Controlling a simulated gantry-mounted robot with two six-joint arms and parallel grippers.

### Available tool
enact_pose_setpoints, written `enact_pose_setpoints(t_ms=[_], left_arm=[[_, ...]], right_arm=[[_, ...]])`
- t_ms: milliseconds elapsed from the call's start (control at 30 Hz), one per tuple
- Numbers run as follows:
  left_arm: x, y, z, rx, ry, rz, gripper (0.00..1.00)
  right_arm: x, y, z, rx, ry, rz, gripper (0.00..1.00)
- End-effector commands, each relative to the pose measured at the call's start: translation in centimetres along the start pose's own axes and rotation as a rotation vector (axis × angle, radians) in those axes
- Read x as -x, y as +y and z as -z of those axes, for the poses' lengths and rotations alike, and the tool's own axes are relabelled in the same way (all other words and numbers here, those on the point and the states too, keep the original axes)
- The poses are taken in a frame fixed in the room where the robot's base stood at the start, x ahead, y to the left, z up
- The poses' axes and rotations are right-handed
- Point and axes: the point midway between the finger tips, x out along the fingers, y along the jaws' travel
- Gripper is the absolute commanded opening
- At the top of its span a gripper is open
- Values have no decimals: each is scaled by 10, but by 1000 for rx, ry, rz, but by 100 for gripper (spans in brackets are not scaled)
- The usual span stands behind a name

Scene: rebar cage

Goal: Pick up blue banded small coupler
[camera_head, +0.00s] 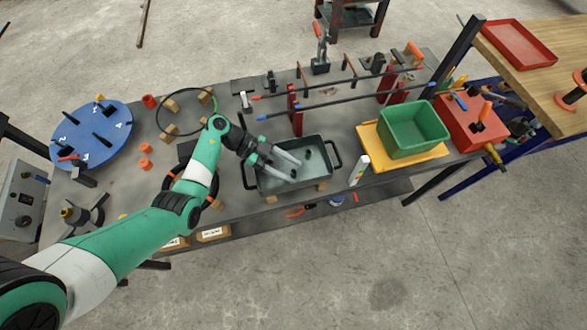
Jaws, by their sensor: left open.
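My left gripper (296,170) reaches in from the left over a dark grey tray (328,164) with handles at both ends. Its two pale fingers are apart, and I see nothing held between them. A small dark piece (307,154) shows in the tray near the upper fingertip. Another dark spot (293,173) shows by the lower fingertip. They are too small to tell whether either is the coupler, and I cannot make out a blue band. The fingers and arm hide the left part of the tray. My right gripper is not in view.
A green bin (411,133) on a yellow tray stands to the right, with a white bottle (359,170) before it. Long bars on red stands (295,110) run behind the tray. A blue round plate (90,135) and orange pieces (145,148) lie left.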

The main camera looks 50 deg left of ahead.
Motion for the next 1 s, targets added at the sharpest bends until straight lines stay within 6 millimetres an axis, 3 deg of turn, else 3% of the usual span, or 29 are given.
enact_pose_setpoints(t_ms=[67,367,800,1000], left_arm=[[0,0,0,0,0,0,56],[0,0,0,0,0,-1,2],[1,0,2,-1,0,-1,0],[10,0,18,-1,0,-1,0]], right_arm=[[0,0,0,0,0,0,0],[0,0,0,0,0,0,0],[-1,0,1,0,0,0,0],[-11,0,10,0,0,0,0]])
